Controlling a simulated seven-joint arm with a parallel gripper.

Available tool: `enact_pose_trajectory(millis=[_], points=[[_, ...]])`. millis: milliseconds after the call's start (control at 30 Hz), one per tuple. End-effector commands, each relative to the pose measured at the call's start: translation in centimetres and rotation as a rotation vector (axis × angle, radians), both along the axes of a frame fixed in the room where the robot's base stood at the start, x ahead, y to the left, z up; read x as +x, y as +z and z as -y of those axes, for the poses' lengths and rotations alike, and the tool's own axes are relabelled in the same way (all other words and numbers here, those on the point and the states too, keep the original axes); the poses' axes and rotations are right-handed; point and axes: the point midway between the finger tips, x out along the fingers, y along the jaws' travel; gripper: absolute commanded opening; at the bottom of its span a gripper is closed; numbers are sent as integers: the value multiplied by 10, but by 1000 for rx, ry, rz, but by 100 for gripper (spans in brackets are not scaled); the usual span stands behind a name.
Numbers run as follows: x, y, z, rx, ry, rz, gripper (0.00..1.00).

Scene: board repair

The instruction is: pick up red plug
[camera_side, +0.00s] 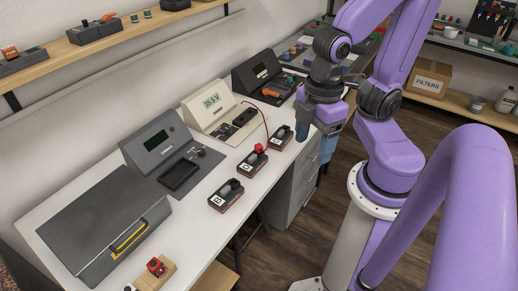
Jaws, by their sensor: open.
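A red plug (258,148) sits on the middle one of three small dark modules near the front edge of the white bench. A thin red lead runs up from it toward the beige meter (212,102). Another small red part (155,266) is on a wooden block at the bottom of the view; I cannot tell its exact kind. My gripper (313,138) points down with blue fingers, open, right of and behind the red plug, near the bench's front edge. It is apart from the plug, and nothing shows between its fingers.
Nearby modules stand at the back (280,137) and front (226,195) of the row. A grey instrument (160,145), a dark case (95,225) and a black station (262,75) fill the bench's rear. A shelf (135,35) hangs above. Bare bench lies around the front module.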

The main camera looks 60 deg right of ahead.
Motion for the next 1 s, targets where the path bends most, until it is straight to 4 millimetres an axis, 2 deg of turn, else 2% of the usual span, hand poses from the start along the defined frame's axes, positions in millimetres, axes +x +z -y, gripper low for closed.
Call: enact_pose_trajectory(millis=[67, 333, 467, 567, 767, 1000], points=[[0, 0, 0, 0, 0, 0, 55], [1, 0, 0, 0, 0, 0, 55], [12, -1, -2, -8, -3, 4, 55], [32, -3, -3, -22, -3, 8, 55], [89, -10, 3, -60, 6, 14, 55], [155, -24, 28, -106, 23, 3, 55]])
